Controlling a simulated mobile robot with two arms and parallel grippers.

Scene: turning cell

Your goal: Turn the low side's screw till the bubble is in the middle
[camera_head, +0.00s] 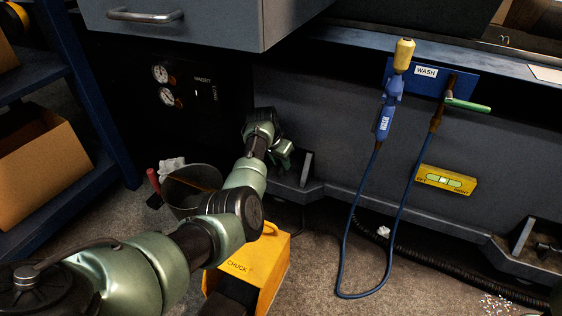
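A yellow spirit level (460,186) is fixed to the machine's grey front, right of centre. Its green vial (443,181) shows a pale bubble near the middle; the exact offset is too small to tell. At the machine's foot are a left bracket (306,169) and a right bracket (523,237). A dark screw (546,246) seems to stand beside the right bracket. My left gripper (285,158) is low at the machine's base, just left of the left bracket. Its fingers are small and partly hidden, and any screw there is hidden. My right gripper is not in view.
A yellow CHUCK box (257,262) and a grey bin (187,190) stand on the floor beside my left arm. A blue wash hose (343,262) hangs in a loop between the brackets. A black corrugated hose (440,267) lies along the base.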

